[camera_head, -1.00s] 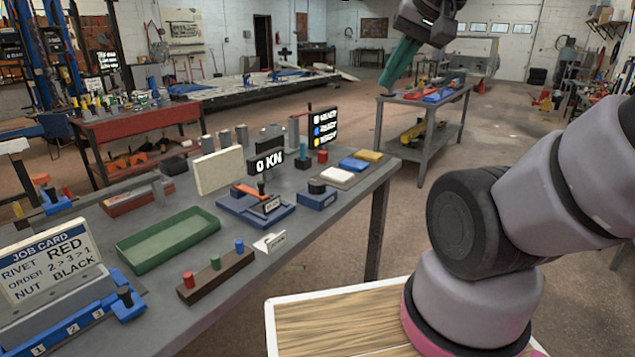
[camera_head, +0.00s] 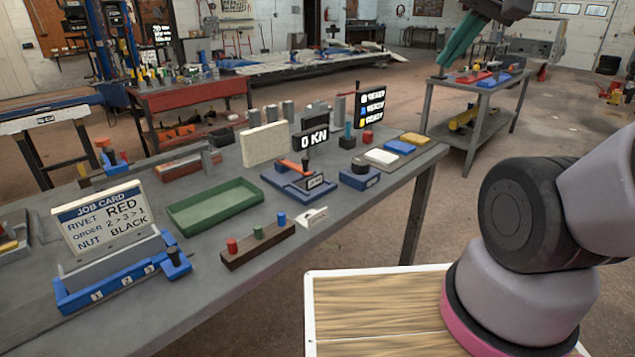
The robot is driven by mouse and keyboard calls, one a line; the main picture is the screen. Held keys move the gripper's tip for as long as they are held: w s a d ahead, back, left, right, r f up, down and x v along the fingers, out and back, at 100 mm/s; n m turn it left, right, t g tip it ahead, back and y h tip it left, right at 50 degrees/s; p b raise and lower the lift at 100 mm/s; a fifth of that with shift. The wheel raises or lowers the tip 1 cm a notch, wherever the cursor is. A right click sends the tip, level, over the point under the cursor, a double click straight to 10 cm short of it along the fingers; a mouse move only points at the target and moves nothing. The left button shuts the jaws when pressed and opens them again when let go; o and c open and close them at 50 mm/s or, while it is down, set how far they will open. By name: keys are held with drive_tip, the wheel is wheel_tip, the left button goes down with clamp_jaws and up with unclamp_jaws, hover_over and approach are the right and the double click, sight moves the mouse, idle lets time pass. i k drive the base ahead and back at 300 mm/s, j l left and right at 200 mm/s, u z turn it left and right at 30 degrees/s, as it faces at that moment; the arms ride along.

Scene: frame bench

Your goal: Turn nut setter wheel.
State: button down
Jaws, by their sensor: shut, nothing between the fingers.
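A blue block with a black round knob (camera_head: 361,165) stands near the right part of the grey bench; it may be the nut setter wheel, but its label is too small to read. Left of it is a blue device with an orange lever (camera_head: 297,169) and a small label plate. A job card (camera_head: 103,217) reads rivet RED, order 2>3>1, nut BLACK. My gripper (camera_head: 445,62), with long teal fingers, is shut and empty at the upper right, raised and well apart from the knob. The top of my gripper is cut off by the picture edge.
A green tray (camera_head: 214,205) and a brown rack with coloured pegs (camera_head: 258,240) lie on the bench (camera_head: 205,285). A display (camera_head: 309,141) reads 0 KN. Yellow, blue and white pads line the bench's right end. A side table (camera_head: 475,95) stands behind. Open floor lies right of the bench.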

sight(360, 165)
drive_tip(key=i+l+u, duration=0.2)
drive_tip(key=u, duration=0.15)
drive_tip(key=i+l+u, duration=0.2)
drive_tip(key=u, duration=0.15)
